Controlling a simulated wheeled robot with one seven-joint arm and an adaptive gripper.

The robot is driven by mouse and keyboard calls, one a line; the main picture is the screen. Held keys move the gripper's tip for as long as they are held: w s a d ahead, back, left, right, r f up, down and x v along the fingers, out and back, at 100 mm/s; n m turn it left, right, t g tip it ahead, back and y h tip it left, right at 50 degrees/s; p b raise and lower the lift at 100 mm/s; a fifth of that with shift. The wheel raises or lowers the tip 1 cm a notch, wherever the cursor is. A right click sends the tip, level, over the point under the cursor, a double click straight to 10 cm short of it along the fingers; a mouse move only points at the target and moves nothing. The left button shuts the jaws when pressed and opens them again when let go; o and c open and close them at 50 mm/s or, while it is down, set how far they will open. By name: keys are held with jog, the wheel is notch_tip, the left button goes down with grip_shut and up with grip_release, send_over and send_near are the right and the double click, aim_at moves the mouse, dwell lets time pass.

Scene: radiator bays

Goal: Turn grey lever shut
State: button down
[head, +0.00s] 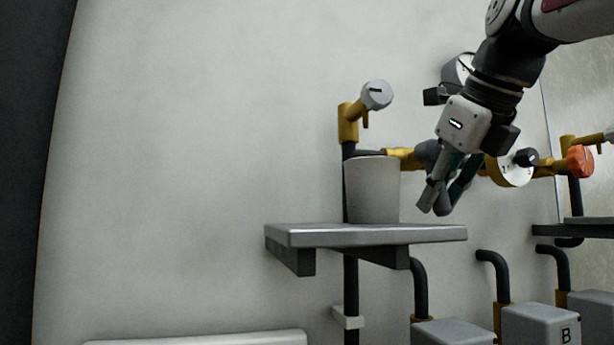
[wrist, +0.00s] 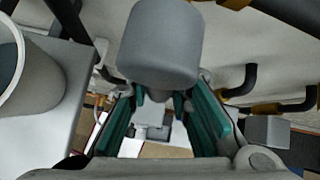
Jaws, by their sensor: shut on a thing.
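The grey lever (wrist: 160,48) shows large in the wrist view as a blunt, rounded grey block at the far end of my fingers. In the head view its grey body (head: 428,152) sits on the yellow pipe fitting behind the cup, partly hidden by my gripper. My gripper (head: 436,207) points down at the pipe, right of the cup. Its teal-lined fingers (wrist: 160,98) close in on the lever from both sides. The exact contact is hidden.
A grey cup (head: 372,192) stands on a shelf (head: 330,236) close left of my gripper. A grey knob (head: 376,95) is above it. A round dial (head: 514,169) and an orange knob (head: 580,160) are to the right. Grey boxes (head: 540,325) sit below.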

jog(key=shift+s+a+m+y+p, duration=0.15)
jog(key=shift+a+m+y+p, duration=0.45)
jog(key=shift+y, duration=0.3)
jog(key=shift+f, duration=0.1)
jog(key=c, duration=1.4)
grip_release()
jog(key=shift+c, duration=0.2)
jog(key=v, duration=1.2)
